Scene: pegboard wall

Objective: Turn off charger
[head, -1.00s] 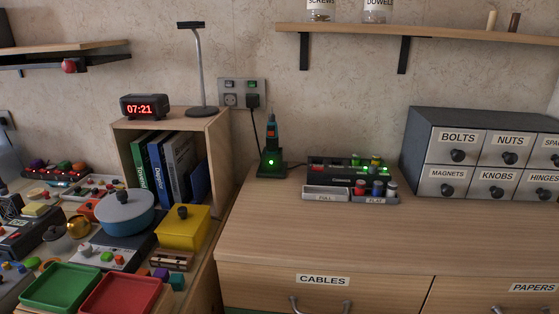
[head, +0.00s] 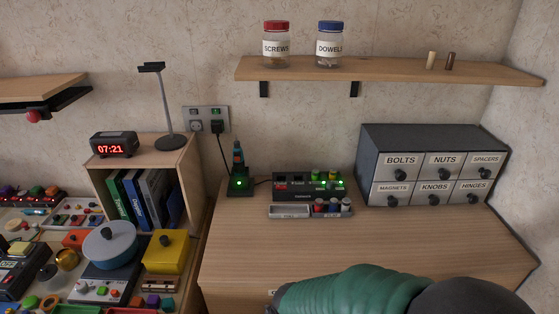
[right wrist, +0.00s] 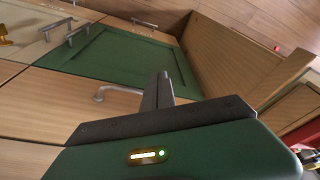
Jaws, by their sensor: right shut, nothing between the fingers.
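A dark battery charger (head: 294,194) stands on the wooden cabinet top in the head view, with several coloured batteries and green lights at its right. A black screwdriver in a stand (head: 239,184) with a green light is left of it. A cable runs from the stand up to a black plug (head: 217,127) in the wall socket plate (head: 205,117), which has two switches, the right one green. My right gripper (right wrist: 163,80) is shut and empty in the right wrist view, near the cabinet's green panel. My right forearm shows at the head view's bottom right. My left gripper is in no view.
A grey drawer unit (head: 375,152) stands right of the charger, and a shelf (head: 398,72) with jars hangs above. A tray (head: 289,211) sits in front of the charger. A bookcase (head: 190,165) and cluttered bench are at left. The front cabinet top is bare.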

